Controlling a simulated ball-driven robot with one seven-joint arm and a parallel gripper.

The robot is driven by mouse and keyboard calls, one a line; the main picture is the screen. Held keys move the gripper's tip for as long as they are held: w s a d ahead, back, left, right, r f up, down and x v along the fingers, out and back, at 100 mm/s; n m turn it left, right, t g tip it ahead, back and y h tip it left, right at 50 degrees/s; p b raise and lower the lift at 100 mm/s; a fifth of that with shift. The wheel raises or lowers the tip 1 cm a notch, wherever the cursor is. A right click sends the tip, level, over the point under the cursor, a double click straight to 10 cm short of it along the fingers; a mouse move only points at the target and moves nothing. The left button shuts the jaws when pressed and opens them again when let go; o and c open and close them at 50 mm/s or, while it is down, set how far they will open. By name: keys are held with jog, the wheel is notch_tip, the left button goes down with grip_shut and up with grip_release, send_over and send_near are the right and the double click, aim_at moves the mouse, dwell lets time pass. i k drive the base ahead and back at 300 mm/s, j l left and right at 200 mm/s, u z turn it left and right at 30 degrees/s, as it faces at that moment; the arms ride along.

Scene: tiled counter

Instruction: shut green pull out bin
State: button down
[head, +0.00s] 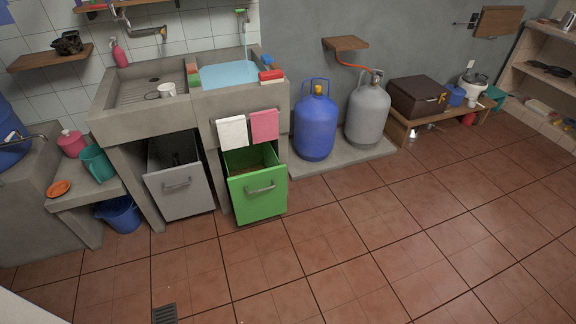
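The green pull-out bin (258,195) stands under the right half of the concrete sink counter. It is pulled out, with its open top and brown inside showing. A metal bar handle (261,189) is on its green front. The back of the bin is under the counter, and a white cloth (232,132) and a pink cloth (265,125) hang above it. A grey pull-out bin (181,188) is to its left, also with its open top showing. My gripper is not in view.
A blue gas bottle (315,127) and a grey one (367,113) stand on a low slab right of the green bin. A blue bucket (119,214) is at the left. The tiled floor (370,240) in front is clear, with a drain grate (164,314).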

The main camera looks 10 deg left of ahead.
aim_at(257, 180)
jog(key=i+l+u, duration=0.25)
jog(key=i, duration=0.2)
jog(key=i+l+u, duration=0.2)
jog(key=i, duration=0.25)
jog(key=i+l+u, duration=0.45)
jog(key=u, duration=0.25)
jog(key=i+l+u, duration=0.15)
jog(key=l+u, duration=0.25)
jog(key=i+l+u, duration=0.1)
jog(key=l+u, duration=0.6)
jog(key=l, duration=0.15)
jog(key=l+u, duration=0.3)
jog(key=l, duration=0.45)
jog(key=k+l+u, duration=0.25)
jog(key=l, duration=0.5)
jog(key=i+l, duration=0.05)
jog(key=i, duration=0.05)
